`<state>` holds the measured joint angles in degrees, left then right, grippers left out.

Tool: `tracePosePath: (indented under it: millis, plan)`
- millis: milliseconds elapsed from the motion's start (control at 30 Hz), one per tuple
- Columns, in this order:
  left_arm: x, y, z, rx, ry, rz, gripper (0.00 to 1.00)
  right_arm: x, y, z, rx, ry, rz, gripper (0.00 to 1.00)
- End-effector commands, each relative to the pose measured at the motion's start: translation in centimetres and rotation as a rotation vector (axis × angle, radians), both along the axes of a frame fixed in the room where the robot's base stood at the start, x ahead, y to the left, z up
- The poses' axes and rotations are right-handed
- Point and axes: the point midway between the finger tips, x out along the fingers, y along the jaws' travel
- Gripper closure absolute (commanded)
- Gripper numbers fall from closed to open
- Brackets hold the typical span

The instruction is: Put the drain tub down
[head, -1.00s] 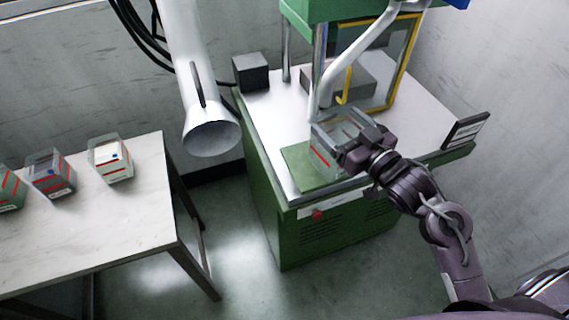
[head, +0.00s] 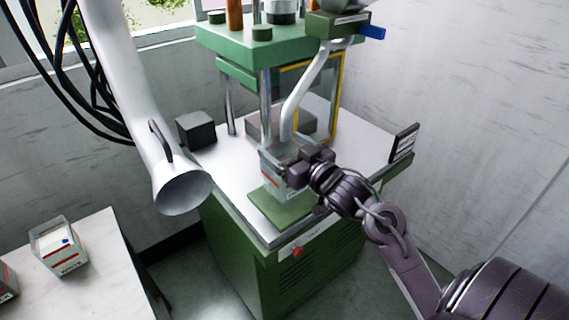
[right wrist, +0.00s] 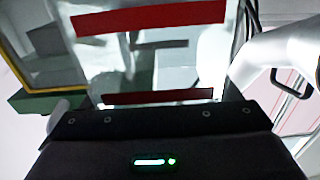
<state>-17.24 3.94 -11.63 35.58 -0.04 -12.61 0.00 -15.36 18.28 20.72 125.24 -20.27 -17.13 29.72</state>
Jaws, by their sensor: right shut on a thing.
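The drain tub (head: 271,168) is a clear, box-shaped container with a red stripe, in the head view over the green mat (head: 283,211) at the front of the press table. My right gripper (head: 298,163) is shut on its right side. I cannot tell whether the tub's base touches the mat. In the right wrist view the clear wall of the tub (right wrist: 160,60) with red bands fills the middle, right beyond the gripper. My left gripper is not in view.
The green press (head: 240,50) stands behind the tub. A white duct nozzle (head: 182,190) hangs to the left. A dark box (head: 196,131) and an upright sign (head: 404,143) stand on the press table (head: 365,150). A side table (head: 95,280) holds a labelled tub (head: 58,247).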

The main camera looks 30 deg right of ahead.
Motion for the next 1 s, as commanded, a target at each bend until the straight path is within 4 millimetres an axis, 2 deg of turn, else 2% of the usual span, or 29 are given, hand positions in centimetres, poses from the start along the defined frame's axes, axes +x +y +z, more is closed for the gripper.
tracePosePath:
  millis: [233,600,633,767,1000]
  plan:
    - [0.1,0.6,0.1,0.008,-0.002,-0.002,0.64,0.0,0.0,-3.3,0.003,0.004,-0.001,0.57]
    - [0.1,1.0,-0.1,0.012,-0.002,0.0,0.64,0.0,0.0,-3.9,0.0,0.001,0.0,0.57]
    - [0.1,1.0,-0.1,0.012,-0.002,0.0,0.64,0.0,0.0,-3.9,0.0,0.001,0.0,0.15]
    - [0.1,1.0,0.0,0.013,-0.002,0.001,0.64,0.0,0.0,-3.9,0.0,0.001,0.0,0.0]
    - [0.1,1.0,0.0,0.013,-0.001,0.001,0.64,0.0,0.0,-3.7,0.0,0.0,0.0,0.0]
